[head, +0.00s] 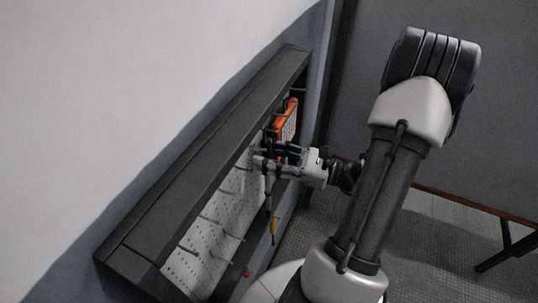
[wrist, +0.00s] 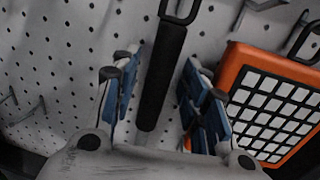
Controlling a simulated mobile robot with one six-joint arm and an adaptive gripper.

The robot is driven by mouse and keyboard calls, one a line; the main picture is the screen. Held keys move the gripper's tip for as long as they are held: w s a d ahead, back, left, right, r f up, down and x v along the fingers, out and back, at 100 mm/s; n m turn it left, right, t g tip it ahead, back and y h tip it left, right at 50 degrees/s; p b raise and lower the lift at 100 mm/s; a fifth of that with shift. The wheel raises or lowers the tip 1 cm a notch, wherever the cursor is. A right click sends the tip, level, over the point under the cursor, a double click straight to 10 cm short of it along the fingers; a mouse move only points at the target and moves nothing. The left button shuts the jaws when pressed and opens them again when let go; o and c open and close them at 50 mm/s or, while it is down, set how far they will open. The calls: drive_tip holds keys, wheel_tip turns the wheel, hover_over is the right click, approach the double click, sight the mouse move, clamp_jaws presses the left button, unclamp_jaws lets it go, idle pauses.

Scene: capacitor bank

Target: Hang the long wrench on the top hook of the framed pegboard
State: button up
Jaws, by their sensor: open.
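A long tool with a black handle (wrist: 160,80), which I take to be the long wrench, lies upright along the pegboard (wrist: 60,50) in the wrist view. A dark loop is at its upper end, near the top edge of the picture; I cannot tell whether a hook passes through it. My gripper (wrist: 163,88) is open, with one blue-padded finger on each side of the handle and gaps visible. In the head view my gripper (head: 272,156) is at the upper part of the framed pegboard (head: 240,195), and the wrench is hard to make out there.
An orange case with a white grid (wrist: 265,105) hangs close to the right finger; it also shows in the head view (head: 285,120). A yellow-handled tool (head: 274,228) hangs below my gripper. Several bare hooks (head: 222,229) project from the lower board. The dark frame (head: 200,160) stands out around it.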

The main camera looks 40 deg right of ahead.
drive_tip(key=v, duration=1.2)
